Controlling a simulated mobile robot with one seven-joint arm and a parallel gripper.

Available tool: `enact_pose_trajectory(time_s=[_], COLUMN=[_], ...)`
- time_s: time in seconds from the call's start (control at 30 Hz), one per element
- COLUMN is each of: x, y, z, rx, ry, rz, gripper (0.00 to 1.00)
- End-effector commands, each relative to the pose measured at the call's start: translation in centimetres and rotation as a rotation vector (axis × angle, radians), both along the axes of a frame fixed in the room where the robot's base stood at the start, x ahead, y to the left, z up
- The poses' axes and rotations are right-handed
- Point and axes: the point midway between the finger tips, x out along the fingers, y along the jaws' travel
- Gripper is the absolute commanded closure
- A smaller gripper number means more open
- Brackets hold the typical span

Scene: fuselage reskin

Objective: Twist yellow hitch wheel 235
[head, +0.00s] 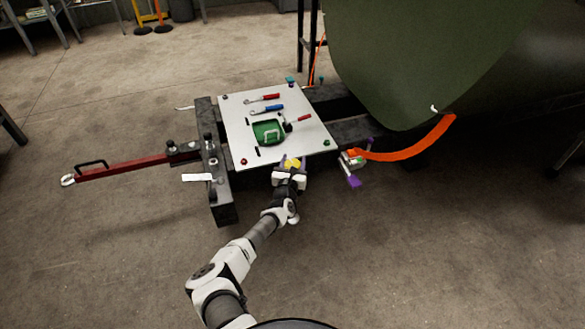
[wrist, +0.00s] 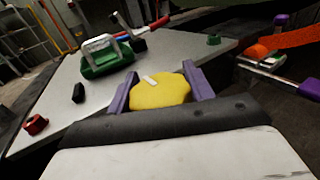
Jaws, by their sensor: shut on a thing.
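The yellow hitch wheel (wrist: 160,92) shows in the wrist view at the near edge of the white plate. It has a small white mark on its top. My gripper (wrist: 160,88) is shut on it, with one purple finger on each side. In the head view the wheel (head: 292,164) is a small yellow patch at my gripper (head: 290,170), by the plate's front edge. The wheel's underside and its mount are hidden.
The white plate (head: 240,130) holds a green tool (head: 268,132), red- and blue-handled tools and coloured knobs. A clamp with purple handles (head: 354,181) and an orange strap (head: 410,150) is at the right. A red tow bar (head: 120,168) extends left. A green fuselage panel (head: 400,60) overhangs the right.

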Motion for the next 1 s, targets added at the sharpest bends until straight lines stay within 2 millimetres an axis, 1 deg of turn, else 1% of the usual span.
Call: enact_pose_trajectory(time_s=[0.03,0.07,0.43,0.7,1.0], x=[0.02,-0.02,-0.08,-0.09,-0.07], y=[0.15,0.02,-0.3,-0.46,-0.46], z=[-0.72,-0.77,-0.51,-0.16,0.05], rx=[0.003,0.003,0.004,0.002,0.0], ry=[-0.004,-0.002,-0.002,-0.001,-0.001], rz=[-0.024,-0.04,-0.178,-0.217,-0.222], gripper=[0.71,0.71,0.71,0.71,0.71])
